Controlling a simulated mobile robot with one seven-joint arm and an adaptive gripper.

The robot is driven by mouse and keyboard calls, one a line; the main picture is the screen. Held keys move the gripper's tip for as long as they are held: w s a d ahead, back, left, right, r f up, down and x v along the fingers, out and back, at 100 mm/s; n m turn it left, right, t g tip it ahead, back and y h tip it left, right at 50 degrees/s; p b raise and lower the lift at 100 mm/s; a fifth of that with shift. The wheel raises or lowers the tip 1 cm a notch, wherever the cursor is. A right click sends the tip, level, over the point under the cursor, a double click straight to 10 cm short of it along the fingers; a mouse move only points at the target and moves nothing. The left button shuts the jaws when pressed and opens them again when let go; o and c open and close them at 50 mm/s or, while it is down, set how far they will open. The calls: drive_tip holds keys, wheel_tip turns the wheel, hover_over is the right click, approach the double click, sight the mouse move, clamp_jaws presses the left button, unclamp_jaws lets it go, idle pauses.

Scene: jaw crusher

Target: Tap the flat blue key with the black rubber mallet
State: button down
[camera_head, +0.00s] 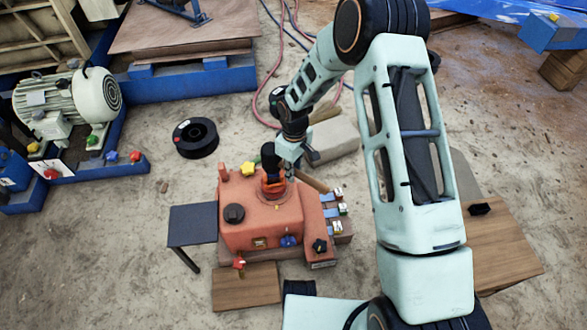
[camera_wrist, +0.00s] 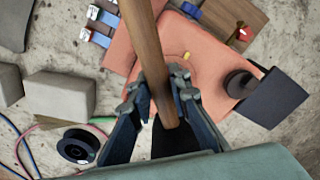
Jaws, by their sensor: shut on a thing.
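My gripper (camera_wrist: 162,98) is shut on the wooden handle of the mallet (camera_wrist: 147,45), above the orange-red machine (camera_head: 258,222). The black mallet head (camera_head: 268,155) shows beside my gripper in the head view, and a dark part of it (camera_wrist: 180,142) shows at the handle's lower end in the wrist view. Flat blue pieces (camera_head: 330,212) sit at the machine's right side and also show in the wrist view (camera_wrist: 104,17). I cannot tell which one is the key. The mallet head appears apart from them.
A black knob (camera_head: 235,213) and a blue knob (camera_head: 288,241) stand on the machine. A dark side table (camera_head: 192,224) is at its left. A grey block (camera_head: 335,138) lies behind. A black spool (camera_head: 195,137) and hoses lie on open ground.

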drive_tip(key=shift+r+p, duration=2)
drive_tip(key=shift+r, duration=0.35)
